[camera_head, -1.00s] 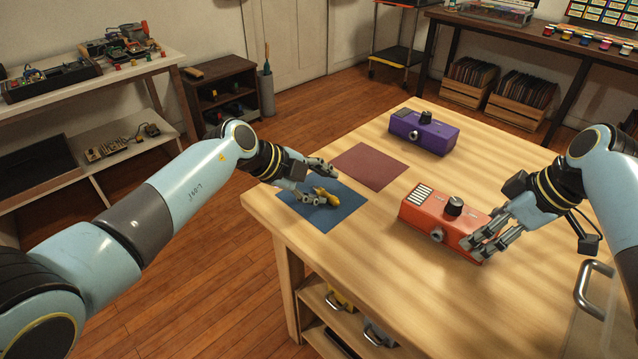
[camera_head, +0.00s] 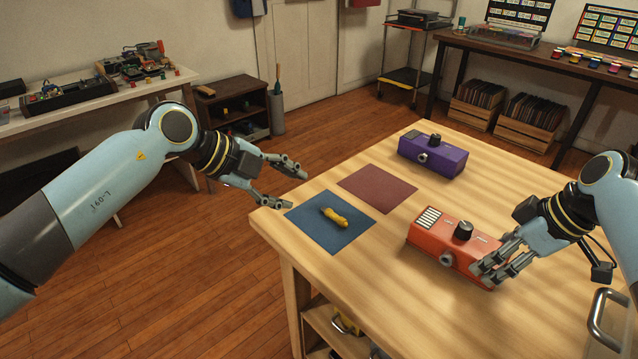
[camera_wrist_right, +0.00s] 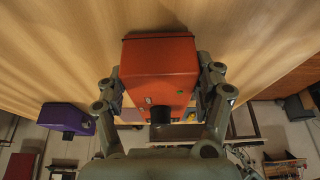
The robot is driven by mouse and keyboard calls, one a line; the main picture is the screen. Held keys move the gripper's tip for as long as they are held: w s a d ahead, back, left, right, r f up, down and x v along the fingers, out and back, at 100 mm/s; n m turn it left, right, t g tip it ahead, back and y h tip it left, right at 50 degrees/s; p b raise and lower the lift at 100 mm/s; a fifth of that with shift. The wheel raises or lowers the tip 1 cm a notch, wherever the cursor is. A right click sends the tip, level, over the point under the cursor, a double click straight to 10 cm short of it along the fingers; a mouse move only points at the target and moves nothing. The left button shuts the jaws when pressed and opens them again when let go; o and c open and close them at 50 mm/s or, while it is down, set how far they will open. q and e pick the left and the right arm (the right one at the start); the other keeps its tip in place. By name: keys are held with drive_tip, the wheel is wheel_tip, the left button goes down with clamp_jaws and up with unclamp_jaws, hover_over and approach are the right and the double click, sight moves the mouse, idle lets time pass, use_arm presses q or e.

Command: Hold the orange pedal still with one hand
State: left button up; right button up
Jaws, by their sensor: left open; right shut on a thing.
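The orange pedal (camera_head: 432,236) stands on the wooden table, with a black knob and a striped label on top. My right gripper (camera_head: 499,268) is shut on its right end. In the right wrist view the orange pedal (camera_wrist_right: 158,72) sits between the two fingers of my right gripper (camera_wrist_right: 163,100). My left gripper (camera_head: 293,184) is open and empty, above the table's left edge near the blue mat. A small yellow object (camera_head: 338,218) lies on the blue mat (camera_head: 331,241).
A purple pedal (camera_head: 440,159) stands farther back on the table (camera_head: 545,190); it also shows in the right wrist view (camera_wrist_right: 62,117). A dark red mat (camera_head: 377,189) lies bare. A metal handle (camera_head: 604,312) is at the lower right. The table's right side is mostly clear.

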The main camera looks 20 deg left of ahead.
drive_tip(key=o, duration=1.4)
drive_tip(key=v, duration=1.2)
drive_tip(key=shift+r, duration=0.1)
wheel_tip(320, 180, up, 10)
drive_tip(key=p, duration=1.1)
drive_tip(key=shift+p, duration=0.3)
